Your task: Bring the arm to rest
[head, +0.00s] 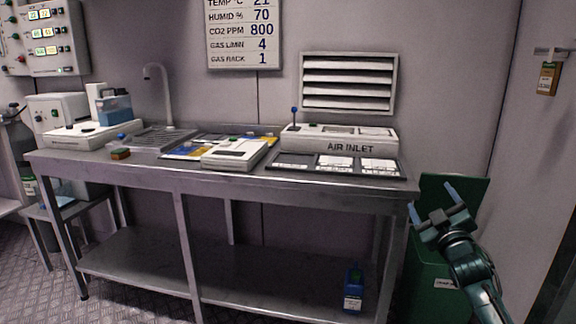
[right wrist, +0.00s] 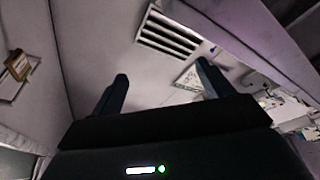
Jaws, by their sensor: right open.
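My right gripper (head: 433,203) is at the right of the head view, raised in front of a green cabinet and just past the right end of the steel bench. Its two fingers are spread apart with nothing between them. In the right wrist view my right gripper (right wrist: 162,90) also shows open and empty, with the wall and vent beyond it. My left gripper does not show in either view.
The steel bench (head: 240,180) carries a device marked AIR INLET (head: 340,140), a white instrument (head: 235,153) and a sink with a tap (head: 160,90). A blue bottle (head: 353,290) stands on the lower shelf. The green cabinet (head: 425,265) is close to my right arm.

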